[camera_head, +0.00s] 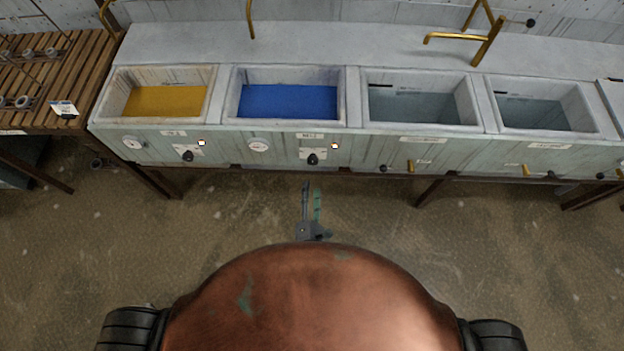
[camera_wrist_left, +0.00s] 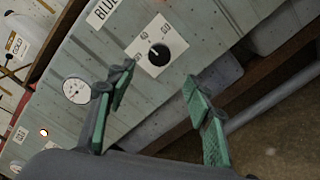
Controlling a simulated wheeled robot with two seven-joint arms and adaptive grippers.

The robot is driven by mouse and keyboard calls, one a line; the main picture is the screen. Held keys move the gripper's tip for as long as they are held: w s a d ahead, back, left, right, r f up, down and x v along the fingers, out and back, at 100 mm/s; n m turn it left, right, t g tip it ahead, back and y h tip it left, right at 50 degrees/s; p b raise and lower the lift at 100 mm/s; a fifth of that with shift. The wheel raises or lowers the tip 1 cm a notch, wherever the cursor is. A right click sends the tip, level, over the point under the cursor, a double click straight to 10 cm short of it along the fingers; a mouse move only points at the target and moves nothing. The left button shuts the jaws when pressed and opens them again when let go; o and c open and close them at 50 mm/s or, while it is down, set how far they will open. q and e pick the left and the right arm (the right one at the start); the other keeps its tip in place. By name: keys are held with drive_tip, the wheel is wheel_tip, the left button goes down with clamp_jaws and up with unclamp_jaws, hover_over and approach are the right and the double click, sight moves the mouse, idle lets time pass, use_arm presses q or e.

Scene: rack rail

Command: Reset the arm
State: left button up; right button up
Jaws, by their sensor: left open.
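My left gripper (camera_head: 311,190) is in the head view, just in front of the tank bench and over the floor. It is open and nothing is between its fingers. In the left wrist view my left gripper (camera_wrist_left: 157,90) has its two green-padded fingers spread wide. The black knob (camera_wrist_left: 159,55) on its white dial plate is beyond the fingertips and apart from them. The same knob (camera_head: 313,159) shows under the blue tank in the head view. My right gripper is in neither view.
The bench holds a yellow-filled tank (camera_head: 165,101), a blue-filled tank (camera_head: 288,101) and two grey tanks (camera_head: 412,105) (camera_head: 532,113). Brass pipes (camera_head: 488,44) rise behind. A slatted wooden table (camera_head: 55,75) stands at left. The floor (camera_head: 110,235) before the bench is clear.

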use_arm(q)
drive_tip(key=shift+s, duration=0.6)
